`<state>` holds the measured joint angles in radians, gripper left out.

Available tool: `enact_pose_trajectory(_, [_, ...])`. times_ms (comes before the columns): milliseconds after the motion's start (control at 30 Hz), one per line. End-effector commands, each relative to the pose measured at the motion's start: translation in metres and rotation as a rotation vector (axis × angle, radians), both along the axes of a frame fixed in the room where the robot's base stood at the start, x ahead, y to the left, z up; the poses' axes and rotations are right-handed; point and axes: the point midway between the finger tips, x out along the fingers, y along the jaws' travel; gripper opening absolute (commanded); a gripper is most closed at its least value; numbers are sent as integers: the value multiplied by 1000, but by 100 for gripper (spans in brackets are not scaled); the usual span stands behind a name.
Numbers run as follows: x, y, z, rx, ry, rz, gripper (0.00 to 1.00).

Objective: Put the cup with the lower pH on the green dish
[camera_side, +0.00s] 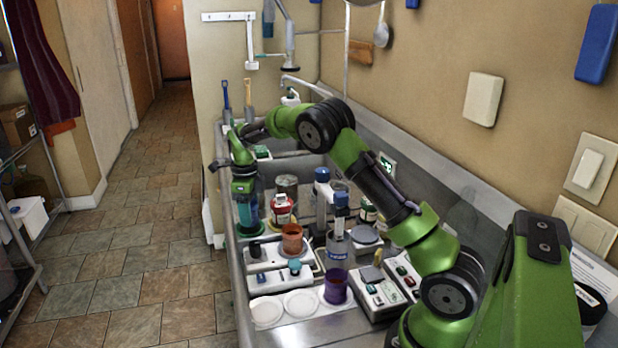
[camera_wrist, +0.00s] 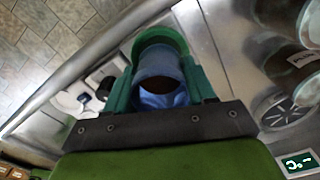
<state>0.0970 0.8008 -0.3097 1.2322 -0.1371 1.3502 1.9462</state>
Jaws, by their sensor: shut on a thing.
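My gripper (camera_side: 245,190) is shut on a blue cup (camera_side: 248,212) at the far left side of the counter. In the wrist view the cup (camera_wrist: 158,72) sits between the two green fingers (camera_wrist: 162,90), its dark mouth facing the camera. The green dish (camera_side: 250,231) is directly below the cup, and its rim (camera_wrist: 158,34) curves around the cup in the wrist view. I cannot tell whether the cup touches the dish. An orange-brown cup (camera_side: 292,239) and a purple cup (camera_side: 336,287) stand nearer the camera. No pH reading is legible.
White round dishes (camera_side: 267,312) lie at the front. A white device with a teal knob (camera_side: 281,277) and a meter box (camera_side: 381,296) stand nearby. Bottles, including a blue-capped one (camera_side: 340,240) and a red-labelled jar (camera_side: 282,209), crowd the area right of my gripper.

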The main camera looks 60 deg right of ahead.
Motion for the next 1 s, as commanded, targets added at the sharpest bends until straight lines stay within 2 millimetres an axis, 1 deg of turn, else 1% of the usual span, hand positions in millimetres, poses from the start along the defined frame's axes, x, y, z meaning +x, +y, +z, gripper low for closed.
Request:
enact_pose_trajectory(33, [-1,-1,-8,0,2,-1,23])
enact_pose_trajectory(133, [0,0,-16,0,1,0,23])
enact_pose_trajectory(400, [0,0,-17,-1,0,0,23])
enact_pose_trajectory(533, [0,0,-20,-1,0,0,23])
enact_pose_trajectory(567, [0,0,-20,-1,0,0,59])
enact_pose_trajectory(700, [0,0,-20,-1,0,0,80])
enact_pose_trajectory(1000, [0,0,-18,-1,0,0,80])
